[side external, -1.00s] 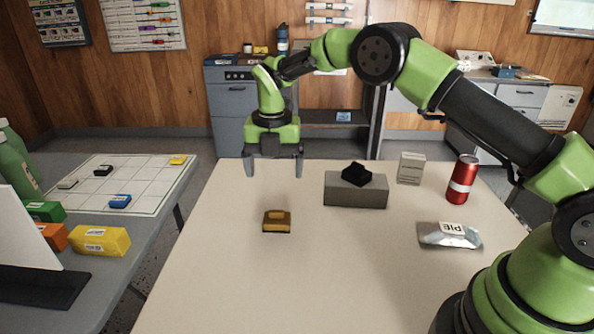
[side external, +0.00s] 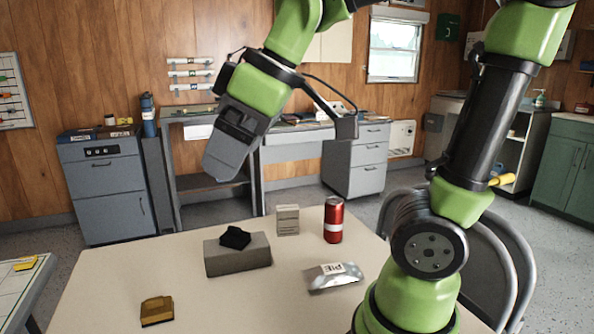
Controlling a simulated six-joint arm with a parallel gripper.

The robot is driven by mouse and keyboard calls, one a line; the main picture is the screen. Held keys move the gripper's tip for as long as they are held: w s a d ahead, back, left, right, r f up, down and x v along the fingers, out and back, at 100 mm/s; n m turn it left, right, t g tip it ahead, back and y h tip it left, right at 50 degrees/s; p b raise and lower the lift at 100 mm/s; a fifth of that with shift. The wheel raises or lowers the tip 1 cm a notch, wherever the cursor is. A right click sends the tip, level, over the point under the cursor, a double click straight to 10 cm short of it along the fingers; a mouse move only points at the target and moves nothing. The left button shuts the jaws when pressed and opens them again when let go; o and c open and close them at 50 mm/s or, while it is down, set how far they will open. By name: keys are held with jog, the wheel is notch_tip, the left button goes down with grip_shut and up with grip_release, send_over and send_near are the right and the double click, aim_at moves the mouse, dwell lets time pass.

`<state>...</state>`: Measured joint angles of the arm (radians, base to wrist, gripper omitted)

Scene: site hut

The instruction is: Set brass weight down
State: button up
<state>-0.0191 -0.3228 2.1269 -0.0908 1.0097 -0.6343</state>
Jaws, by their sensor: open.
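The brass weight (side external: 157,311) is a gold-brown block with a raised top. It rests flat on the beige table (side external: 110,285) near the lower left, apart from the other things there. My gripper (side external: 224,165) is high above the table, tilted and seen nearly side-on, up and to the right of the weight. It is open, nothing shows in it, and it is well clear of the weight. The near jaw hides most of the far one.
A grey block (side external: 237,260) with a black lump (side external: 235,238) on top stands right of the weight. Behind and right are a small grey box (side external: 288,220), a red can (side external: 333,220) and a silver PIE packet (side external: 335,277). Table around the weight is clear.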

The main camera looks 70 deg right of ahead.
jog(key=s+f+m+t, duration=0.1)
jog(key=s+f+m, duration=0.1)
jog(key=s+m, duration=0.5)
jog(key=shift+s+t, duration=0.3)
jog(key=shift+s, duration=0.05)
